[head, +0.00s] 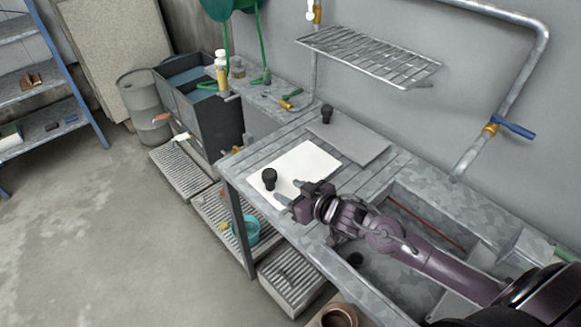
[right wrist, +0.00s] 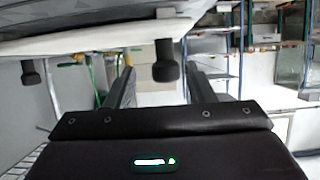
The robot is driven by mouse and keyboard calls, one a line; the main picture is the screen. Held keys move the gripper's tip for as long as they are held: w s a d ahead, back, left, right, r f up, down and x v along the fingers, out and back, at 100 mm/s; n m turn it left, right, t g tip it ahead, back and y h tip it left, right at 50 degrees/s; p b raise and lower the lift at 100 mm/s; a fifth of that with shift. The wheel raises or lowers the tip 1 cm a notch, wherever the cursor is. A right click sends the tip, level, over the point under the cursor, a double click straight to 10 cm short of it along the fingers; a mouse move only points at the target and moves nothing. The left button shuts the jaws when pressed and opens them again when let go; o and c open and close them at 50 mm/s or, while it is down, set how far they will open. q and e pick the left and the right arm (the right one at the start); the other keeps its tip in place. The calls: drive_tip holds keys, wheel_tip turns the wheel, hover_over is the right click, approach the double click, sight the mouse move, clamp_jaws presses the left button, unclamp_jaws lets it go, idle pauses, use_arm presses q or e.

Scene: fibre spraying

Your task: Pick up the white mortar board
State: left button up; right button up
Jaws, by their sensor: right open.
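The white mortar board (head: 310,163) lies flat on the grey workbench (head: 240,168). Its black knob handle (head: 269,177) stands up near its left front corner. My right gripper (head: 287,191) is low over the front edge of the board, its fingers pointing at the knob with a small gap. It is open and empty. In the right wrist view the bench side is at the top, and the black knob (right wrist: 166,60) hangs down between and beyond the fingertips (right wrist: 158,82). My left gripper is not in view.
A grey board (head: 350,142) with its own black knob (head: 327,113) lies just behind the white one. A wire rack (head: 370,55) hangs on the wall above. A sink basin (head: 430,215) is right of the boards. Slatted shelves (head: 222,222) sit below the bench.

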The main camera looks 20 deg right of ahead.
sight(273, 185)
drive_tip(key=x, duration=0.2)
drive_tip(key=shift+w+a+p, duration=0.2)
drive_tip(key=shift+a+p, duration=0.15)
drive_tip(key=shift+p, duration=0.05)
drive_tip(key=shift+x, duration=1.25)
drive_tip(key=shift+w+a+f+p, duration=0.25)
drive_tip(key=shift+w+f+p, duration=0.1)
drive_tip(key=shift+w, duration=0.1)
drive_tip(key=c, duration=0.6)
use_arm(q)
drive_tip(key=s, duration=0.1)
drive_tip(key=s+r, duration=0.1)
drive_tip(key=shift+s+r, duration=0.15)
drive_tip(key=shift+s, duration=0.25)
use_arm(e)
clamp_jaws()
